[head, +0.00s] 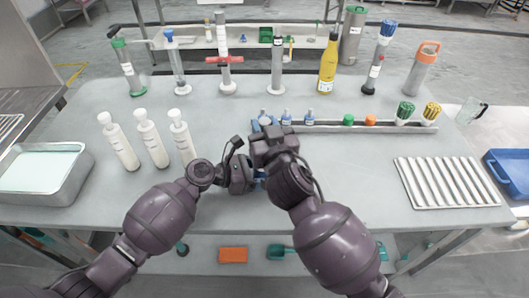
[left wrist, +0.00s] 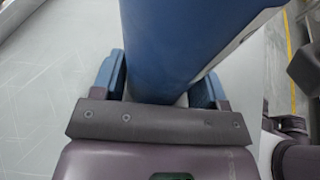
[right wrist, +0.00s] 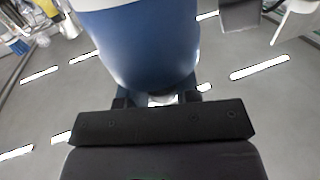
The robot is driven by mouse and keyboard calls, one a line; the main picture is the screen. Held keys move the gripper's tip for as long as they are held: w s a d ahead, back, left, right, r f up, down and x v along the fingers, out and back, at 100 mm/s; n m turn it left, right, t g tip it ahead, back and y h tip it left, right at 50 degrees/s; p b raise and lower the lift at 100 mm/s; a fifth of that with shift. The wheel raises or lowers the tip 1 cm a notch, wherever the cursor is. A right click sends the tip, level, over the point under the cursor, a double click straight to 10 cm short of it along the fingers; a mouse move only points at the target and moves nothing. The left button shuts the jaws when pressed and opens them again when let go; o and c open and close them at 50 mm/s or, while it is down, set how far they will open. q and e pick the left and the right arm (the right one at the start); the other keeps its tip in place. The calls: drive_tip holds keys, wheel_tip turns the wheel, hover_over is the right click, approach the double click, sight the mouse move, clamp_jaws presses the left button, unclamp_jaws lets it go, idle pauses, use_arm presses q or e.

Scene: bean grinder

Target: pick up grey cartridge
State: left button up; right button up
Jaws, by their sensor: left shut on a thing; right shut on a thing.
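My left gripper (head: 248,174) and right gripper (head: 272,146) meet near the middle of the table. Both are shut on a blue cylinder, which fills much of the left wrist view (left wrist: 180,40) and the right wrist view (right wrist: 140,45). A grey cylinder with a dark cap (head: 278,66) stands upright at the back, apart from both grippers. I cannot tell for sure whether it is the grey cartridge.
Several capped cylinders and a yellow bottle (head: 328,66) stand along the back. Three white bottles (head: 152,140) stand at left, near a metal tray (head: 75,172). A long rack (head: 395,127) holds small capped items. A ribbed tray (head: 447,182) lies at right. The front right is clear.

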drive_tip(key=shift+r, duration=0.1)
use_arm(q)
drive_tip(key=shift+f, duration=0.1)
use_arm(e)
wheel_tip(320, 180, up, 18)
idle(0.4)
use_arm(q)
drive_tip(key=o, duration=0.8)
drive_tip(key=shift+a, duration=0.1)
